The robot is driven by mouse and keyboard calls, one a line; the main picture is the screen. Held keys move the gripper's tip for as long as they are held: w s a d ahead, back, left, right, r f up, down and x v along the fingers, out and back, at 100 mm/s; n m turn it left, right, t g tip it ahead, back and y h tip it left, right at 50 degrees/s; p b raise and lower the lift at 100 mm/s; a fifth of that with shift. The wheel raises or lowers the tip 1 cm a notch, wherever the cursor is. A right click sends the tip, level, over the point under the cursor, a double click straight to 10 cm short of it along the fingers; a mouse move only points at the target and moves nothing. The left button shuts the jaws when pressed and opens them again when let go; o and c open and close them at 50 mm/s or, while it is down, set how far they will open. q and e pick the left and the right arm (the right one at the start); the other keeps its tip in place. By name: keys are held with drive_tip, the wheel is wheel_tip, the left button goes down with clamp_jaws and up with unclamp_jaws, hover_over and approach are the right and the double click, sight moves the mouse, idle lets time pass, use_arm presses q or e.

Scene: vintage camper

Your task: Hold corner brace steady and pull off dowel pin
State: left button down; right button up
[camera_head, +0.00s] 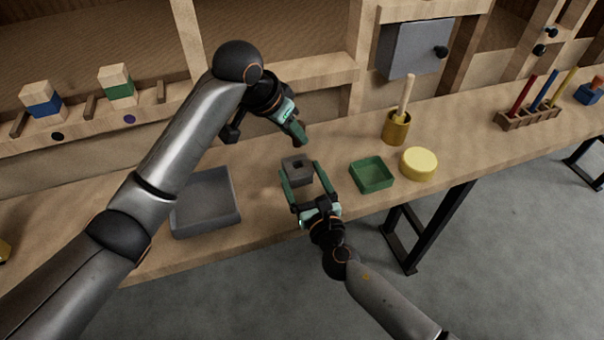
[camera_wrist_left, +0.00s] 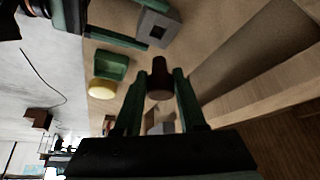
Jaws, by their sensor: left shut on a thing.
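The corner brace (camera_head: 297,168) is a grey block with a square hole in its top, on the bench. It also shows in the left wrist view (camera_wrist_left: 157,28). The fingers of my right gripper (camera_head: 303,176) lie along two opposite sides of the brace and appear shut on it. My left gripper (camera_head: 299,136) is above and behind the brace, shut on the dowel pin. The dark brown pin (camera_wrist_left: 160,78) shows between its fingers in the left wrist view, apart from the brace. In the head view the pin is hidden by the gripper.
A grey tray (camera_head: 205,205) lies left of the brace. A green tray (camera_head: 372,175) and a yellow round block (camera_head: 419,164) lie to the right. A brass-coloured cup (camera_head: 396,127) with a wooden stick stands behind them. A rack of coloured rods (camera_head: 528,119) is far right.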

drive_tip(key=shift+o, duration=0.9)
drive_tip(key=v, duration=1.2)
use_arm(q)
drive_tip(key=shift+s, duration=0.1)
use_arm(e)
drive_tip(key=shift+s, duration=0.15)
